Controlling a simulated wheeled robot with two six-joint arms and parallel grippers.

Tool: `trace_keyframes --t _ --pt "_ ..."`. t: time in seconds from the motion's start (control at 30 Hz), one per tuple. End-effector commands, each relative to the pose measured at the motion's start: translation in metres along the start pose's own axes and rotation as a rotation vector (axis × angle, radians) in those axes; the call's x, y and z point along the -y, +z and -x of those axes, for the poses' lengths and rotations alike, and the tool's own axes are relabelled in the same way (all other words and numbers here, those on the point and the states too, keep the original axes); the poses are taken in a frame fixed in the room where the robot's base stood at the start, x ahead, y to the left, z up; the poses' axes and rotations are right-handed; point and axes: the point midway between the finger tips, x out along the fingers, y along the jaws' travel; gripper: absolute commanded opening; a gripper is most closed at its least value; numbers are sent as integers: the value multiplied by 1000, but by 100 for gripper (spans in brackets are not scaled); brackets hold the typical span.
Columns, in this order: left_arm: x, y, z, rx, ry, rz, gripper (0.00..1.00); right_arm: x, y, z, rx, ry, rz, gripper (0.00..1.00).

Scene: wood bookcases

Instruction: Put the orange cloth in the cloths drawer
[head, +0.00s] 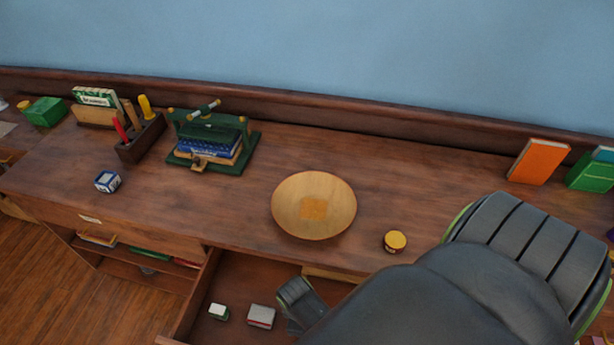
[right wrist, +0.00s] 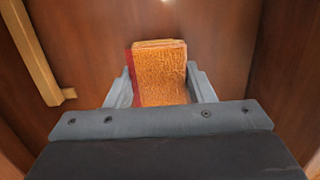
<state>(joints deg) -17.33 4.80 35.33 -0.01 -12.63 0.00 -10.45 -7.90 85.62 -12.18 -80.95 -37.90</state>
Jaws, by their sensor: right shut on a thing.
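The orange cloth (right wrist: 162,75) shows in the right wrist view as a folded, textured block with a red strip along its left side. My right gripper (right wrist: 160,92) is shut on it, one finger on each side. In the head view my right gripper (head: 298,300) is over the open drawer (head: 192,308), and the cloth is hidden there. Wooden surfaces surround the cloth in the wrist view; I cannot tell whether it touches the drawer floor. No label shows on the open drawer. My left gripper is not in view.
The open drawer holds a green-and-white box (head: 219,312) and a grey-and-red box (head: 261,316). On the desk above stand a wooden bowl (head: 290,205), a yellow-lidded jar (head: 395,242), a green book press (head: 240,160) and an orange book (head: 539,161). A light wooden bar (right wrist: 32,55) is at left.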

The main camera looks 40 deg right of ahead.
Motion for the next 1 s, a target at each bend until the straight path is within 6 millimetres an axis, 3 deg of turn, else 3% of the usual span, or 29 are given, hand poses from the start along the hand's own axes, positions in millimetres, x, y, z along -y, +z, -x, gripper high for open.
trace_keyframes --t 0.23,0.67,0.7,0.8,0.87,1.0 --pt "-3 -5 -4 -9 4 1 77 0 -3 -31 2 0 1 30" --pt "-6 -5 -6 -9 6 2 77 0 -4 -37 1 0 0 30" --pt "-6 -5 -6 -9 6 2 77 0 -4 -38 0 0 0 50" --pt "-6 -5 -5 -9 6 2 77 0 -4 -37 0 0 -1 63" --pt "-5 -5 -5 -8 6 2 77 0 -4 -37 0 0 0 70" --pt "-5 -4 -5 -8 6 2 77 0 -4 -37 1 0 0 70"
